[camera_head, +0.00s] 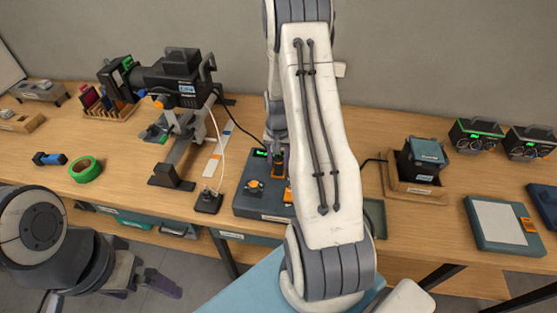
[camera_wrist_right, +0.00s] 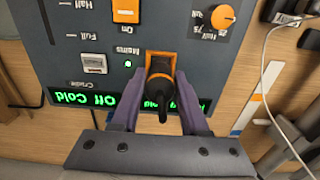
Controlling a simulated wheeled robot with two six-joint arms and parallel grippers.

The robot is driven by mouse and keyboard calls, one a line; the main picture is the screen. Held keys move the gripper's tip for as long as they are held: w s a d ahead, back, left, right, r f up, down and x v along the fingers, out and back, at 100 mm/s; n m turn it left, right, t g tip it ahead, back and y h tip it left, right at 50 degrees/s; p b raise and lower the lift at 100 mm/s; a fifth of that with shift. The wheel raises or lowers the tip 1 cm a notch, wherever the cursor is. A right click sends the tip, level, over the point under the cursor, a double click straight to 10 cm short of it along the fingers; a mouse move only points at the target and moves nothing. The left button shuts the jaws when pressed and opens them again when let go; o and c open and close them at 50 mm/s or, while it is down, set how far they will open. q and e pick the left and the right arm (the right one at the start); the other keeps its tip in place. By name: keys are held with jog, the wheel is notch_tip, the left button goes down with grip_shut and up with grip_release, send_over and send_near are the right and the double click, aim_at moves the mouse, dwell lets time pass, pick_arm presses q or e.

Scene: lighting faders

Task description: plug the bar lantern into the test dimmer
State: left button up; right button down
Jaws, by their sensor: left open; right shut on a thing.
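The black bar lantern (camera_head: 178,82) hangs on a stand at the back left of the table. A black cable runs from it toward my right gripper. The dark blue-grey test dimmer (camera_head: 258,209) lies mid-table, partly hidden by my right arm; its panel (camera_wrist_right: 100,40) appears upside down in the wrist view, with a green display reading "Off Cold". My right gripper (camera_wrist_right: 158,100) is shut on a black plug (camera_wrist_right: 160,82) over an orange-edged socket on the dimmer. I cannot tell how deep the plug sits. My left gripper (camera_head: 163,286) is open and empty, low at the left.
A white cable leads to a small black box (camera_head: 208,203) left of the dimmer. Green tape (camera_head: 86,170) lies at the left. A wooden tray (camera_head: 417,190) holds another dark unit at the right.

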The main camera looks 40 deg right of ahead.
aim_at(278, 158)
jog(key=shift+f+b, duration=0.65)
jog(key=shift+f, duration=0.35)
dwell(1.3)
jog(key=shift+a+f, duration=0.1)
jog(key=shift+f, duration=0.1)
dwell(0.6)
jog(key=shift+c, duration=1.6)
grip_release()
notch_tip(278, 158, up, 9)
jog(key=shift+r+b, duration=0.1)
jog(key=shift+b, duration=1.15)
jog(key=shift+r, duration=0.7)
